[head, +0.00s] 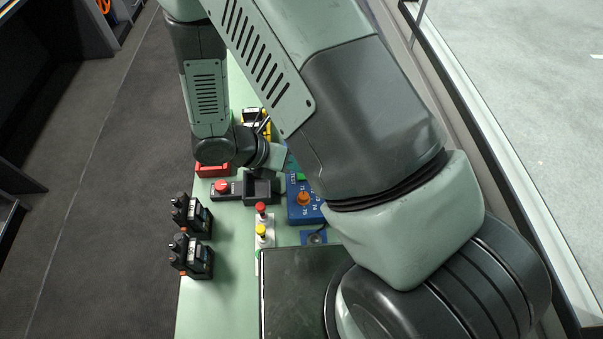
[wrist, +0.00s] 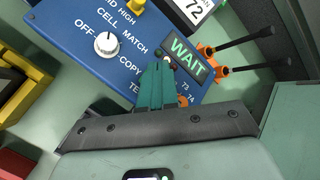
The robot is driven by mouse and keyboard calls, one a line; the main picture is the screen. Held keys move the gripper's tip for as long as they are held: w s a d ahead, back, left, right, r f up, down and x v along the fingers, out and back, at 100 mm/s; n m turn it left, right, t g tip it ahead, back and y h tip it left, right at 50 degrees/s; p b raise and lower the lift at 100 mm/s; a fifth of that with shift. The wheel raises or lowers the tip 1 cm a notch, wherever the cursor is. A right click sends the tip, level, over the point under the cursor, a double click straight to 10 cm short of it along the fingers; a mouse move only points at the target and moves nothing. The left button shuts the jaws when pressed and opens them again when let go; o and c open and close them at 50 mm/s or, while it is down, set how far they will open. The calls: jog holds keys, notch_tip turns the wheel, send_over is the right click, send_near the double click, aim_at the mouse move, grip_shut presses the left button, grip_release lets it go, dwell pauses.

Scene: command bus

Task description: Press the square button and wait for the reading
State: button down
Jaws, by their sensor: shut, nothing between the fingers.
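A blue panel (wrist: 75,35) fills the upper part of the wrist view, with a white round knob (wrist: 106,43) near the word OFF. A lit green display (wrist: 187,57) on it reads WAIT. My gripper (wrist: 158,66) is shut and empty, its teal fingers pointing at the panel just left of the display. Small round dark and reddish parts (wrist: 166,60) show at the fingertips; I cannot tell whether the fingers touch them. No square button can be made out; the fingers cover part of the panel.
Orange connectors (wrist: 207,50) with black leads stand right of the display. A yellow object (wrist: 38,85) is at the left. In the head view, a blue box with an orange knob (head: 303,198), a red button (head: 222,186) and black devices (head: 190,256) stand on the green bench.

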jog(key=shift+r, duration=2.45)
jog(key=d+r+m+g+y, duration=0.1)
jog(key=d+r+m, duration=0.2)
jog(key=r+m, duration=0.45)
notch_tip(320, 180, up, 18)
jog(key=m+y, duration=0.5)
jog(key=m, duration=0.8)
send_over(297, 176)
jog(key=s+d, duration=0.6)
jog(key=d, duration=0.3)
jog(key=s+r+m+t+y, duration=0.3)
jog(key=s+r+m, duration=0.3)
jog(key=m, duration=0.2)
jog(key=shift+r+t, duration=0.25)
jog(key=shift+t, duration=0.55)
